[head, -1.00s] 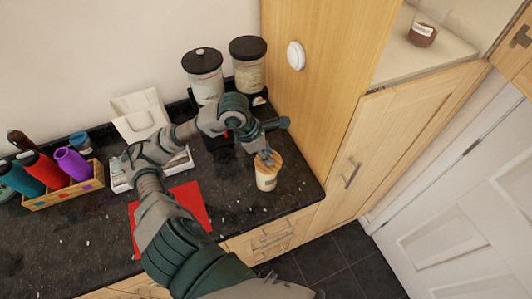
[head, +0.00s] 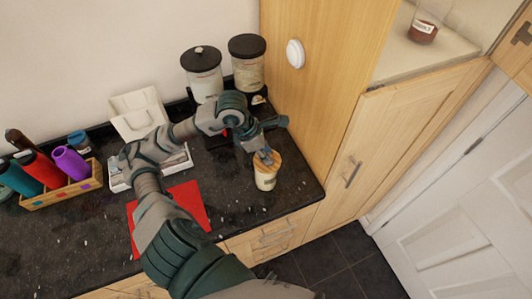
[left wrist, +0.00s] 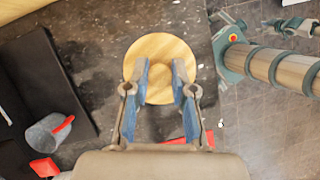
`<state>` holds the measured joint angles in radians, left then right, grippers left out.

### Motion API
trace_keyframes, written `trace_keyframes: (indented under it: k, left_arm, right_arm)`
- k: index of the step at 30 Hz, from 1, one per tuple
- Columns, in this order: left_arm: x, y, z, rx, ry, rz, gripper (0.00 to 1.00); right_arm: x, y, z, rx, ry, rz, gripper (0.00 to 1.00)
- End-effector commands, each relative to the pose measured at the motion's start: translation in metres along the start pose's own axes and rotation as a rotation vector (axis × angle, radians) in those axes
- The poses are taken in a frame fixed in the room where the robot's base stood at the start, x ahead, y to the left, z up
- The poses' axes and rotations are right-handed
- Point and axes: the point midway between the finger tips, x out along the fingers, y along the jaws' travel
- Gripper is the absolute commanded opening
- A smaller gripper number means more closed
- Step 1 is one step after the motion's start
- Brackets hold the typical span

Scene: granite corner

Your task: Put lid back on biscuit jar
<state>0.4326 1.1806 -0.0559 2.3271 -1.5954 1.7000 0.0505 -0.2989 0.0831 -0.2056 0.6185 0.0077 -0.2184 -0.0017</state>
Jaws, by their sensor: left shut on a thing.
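The biscuit jar (head: 265,182) is a small pale jar with a label, upright near the right front corner of the dark counter. Its round wooden lid (head: 273,167) is at the jar's mouth and looks level; I cannot tell whether it is fully seated. My left gripper (head: 266,156) comes from above and is shut on the lid's knob. In the left wrist view the lid (left wrist: 162,48) lies between and beyond the blue fingers (left wrist: 161,85), and it hides the jar.
Two black-lidded canisters (head: 204,80) stand behind on a dark stand. A wooden cabinet (head: 310,100) rises right of the jar. A red mat (head: 188,205), a white box (head: 138,113) and a crate of bottles (head: 62,193) are to the left. The counter's front edge is close to the jar.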

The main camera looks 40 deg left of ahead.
Motion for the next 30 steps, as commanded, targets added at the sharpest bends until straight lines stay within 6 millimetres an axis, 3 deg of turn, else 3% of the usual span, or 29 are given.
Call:
trace_keyframes:
  k: [11, 12, 15, 22, 25, 30]
  left_arm:
    - [-0.0004, 0.0014, -0.0011, -0.001, -0.001, -0.001, 0.00]
    - [-0.0004, 0.0014, -0.0011, -0.001, -0.001, -0.001, 0.27]
    - [-0.0003, 0.0011, -0.0009, -0.001, 0.000, -0.001, 0.52]
    - [-0.0002, 0.0006, -0.0005, 0.000, 0.000, 0.000, 0.54]
    - [-0.0002, 0.0006, -0.0005, 0.000, 0.000, 0.000, 0.79]
    - [-0.0002, 0.0007, -0.0006, -0.001, 0.000, 0.000, 0.79]
  right_arm:
    - [0.0003, -0.0010, 0.0001, 0.001, -0.001, 0.001, 0.40]
    - [0.0003, -0.0010, 0.0001, 0.001, -0.001, 0.001, 0.40]
    - [0.0004, -0.0009, 0.0001, 0.001, -0.001, 0.000, 0.40]
    - [0.0005, -0.0005, 0.0001, 0.000, 0.000, 0.000, 0.40]
    - [0.0005, -0.0005, 0.0001, 0.000, 0.000, 0.000, 0.40]
    - [0.0005, -0.0005, 0.0001, 0.000, 0.000, 0.000, 0.40]
